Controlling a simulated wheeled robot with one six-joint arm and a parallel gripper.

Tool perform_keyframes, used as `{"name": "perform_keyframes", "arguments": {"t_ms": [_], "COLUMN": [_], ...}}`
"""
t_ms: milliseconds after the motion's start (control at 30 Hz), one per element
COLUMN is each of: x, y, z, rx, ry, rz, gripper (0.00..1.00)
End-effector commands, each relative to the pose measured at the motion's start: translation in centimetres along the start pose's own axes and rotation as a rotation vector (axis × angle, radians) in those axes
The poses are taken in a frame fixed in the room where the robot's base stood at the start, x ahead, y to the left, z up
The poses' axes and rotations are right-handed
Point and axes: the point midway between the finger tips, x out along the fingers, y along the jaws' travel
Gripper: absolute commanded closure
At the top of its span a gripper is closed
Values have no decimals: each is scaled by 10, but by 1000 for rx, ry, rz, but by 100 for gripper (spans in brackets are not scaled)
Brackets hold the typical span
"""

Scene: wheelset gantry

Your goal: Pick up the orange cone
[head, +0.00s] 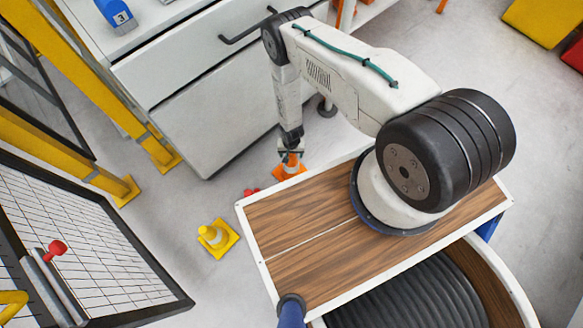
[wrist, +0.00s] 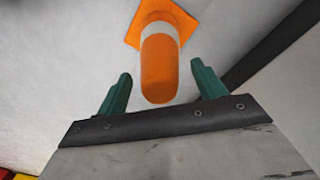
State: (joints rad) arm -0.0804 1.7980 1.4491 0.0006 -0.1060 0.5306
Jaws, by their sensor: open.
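The orange cone (head: 290,172) has a square orange base and a white band, and stands on the grey floor beside the wooden deck. In the wrist view the cone (wrist: 159,70) shows its rounded top towards me, between and just beyond the fingers. My gripper (wrist: 160,90) is open, with one green finger on each side of the cone's tip and a visible gap on both sides. In the head view my gripper (head: 291,150) is right over the cone and hides part of it.
A yellow cone (head: 217,237) stands on the floor to the left, with a small red thing (head: 251,191) between the cones. A white drawer cabinet (head: 205,110) stands close behind my gripper. Yellow posts and a mesh panel (head: 80,240) line the left. The wooden deck (head: 310,225) lies to the right.

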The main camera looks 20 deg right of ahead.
Motion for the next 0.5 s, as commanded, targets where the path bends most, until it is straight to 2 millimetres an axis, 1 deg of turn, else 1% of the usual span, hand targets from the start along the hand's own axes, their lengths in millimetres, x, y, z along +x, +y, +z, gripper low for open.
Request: {"name": "perform_keyframes", "arguments": {"t_ms": [67,100,167,200,267,300,333,500], "x": [0,0,0,0,0,0,0,-1], "y": [0,0,0,0,0,0,0,0], "z": [0,0,0,0,0,0,0,0], "rx": [0,0,0,0,0,0,0,0], "ry": [0,0,0,0,0,0,0,0], "rz": [0,0,0,0,0,0,0,0], "gripper": [31,42,59,70,87,98,100,100]}}
